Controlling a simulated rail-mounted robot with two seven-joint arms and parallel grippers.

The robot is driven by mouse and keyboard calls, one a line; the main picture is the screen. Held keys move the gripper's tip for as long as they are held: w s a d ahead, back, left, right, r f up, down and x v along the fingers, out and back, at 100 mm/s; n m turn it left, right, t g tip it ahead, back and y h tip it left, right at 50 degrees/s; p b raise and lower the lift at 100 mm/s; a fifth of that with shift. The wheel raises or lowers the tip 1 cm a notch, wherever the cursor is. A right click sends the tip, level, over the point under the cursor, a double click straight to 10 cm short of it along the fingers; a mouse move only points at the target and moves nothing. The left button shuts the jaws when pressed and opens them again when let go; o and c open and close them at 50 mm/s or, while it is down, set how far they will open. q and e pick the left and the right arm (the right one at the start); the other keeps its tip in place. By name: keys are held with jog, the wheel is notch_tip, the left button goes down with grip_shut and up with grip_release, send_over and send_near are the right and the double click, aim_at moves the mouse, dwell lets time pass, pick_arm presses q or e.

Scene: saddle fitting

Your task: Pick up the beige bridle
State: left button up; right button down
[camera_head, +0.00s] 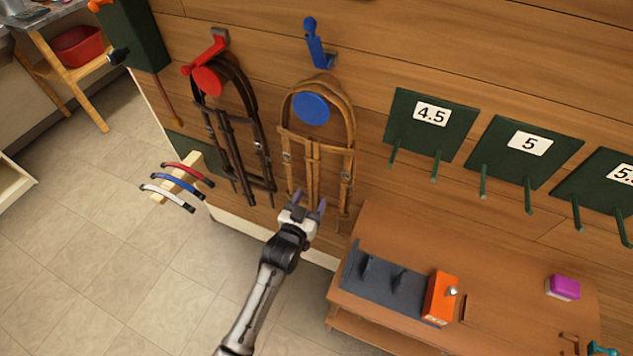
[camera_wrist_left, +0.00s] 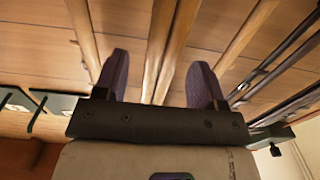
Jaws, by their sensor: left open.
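The beige bridle (camera_head: 318,137) hangs on the wooden wall from a round blue holder (camera_head: 311,107), its straps hanging down. My left gripper (camera_head: 308,202) is open at the lower end of the bridle's straps. In the left wrist view the bridle's middle straps (camera_wrist_left: 160,50) run between the two open fingers of the left gripper (camera_wrist_left: 158,78), with one more strap (camera_wrist_left: 245,38) outside on the right and another on the left. I cannot tell whether the fingers touch the straps. My right gripper is not in view.
A dark brown bridle (camera_head: 231,125) hangs on a red holder (camera_head: 207,80) to the left. Colored curved pieces (camera_head: 178,184) stick out from a rack at lower left. A wooden bench (camera_head: 375,235) with an orange box (camera_head: 440,298) stands at lower right. Green numbered panels (camera_head: 432,125) hang right.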

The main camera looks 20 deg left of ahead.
pick_arm(q)
jog(key=w+b, duration=0.1)
jog(key=w, duration=0.4)
jog(key=shift+d, duration=0.1)
jog(key=shift+c, duration=0.4)
grip_shut()
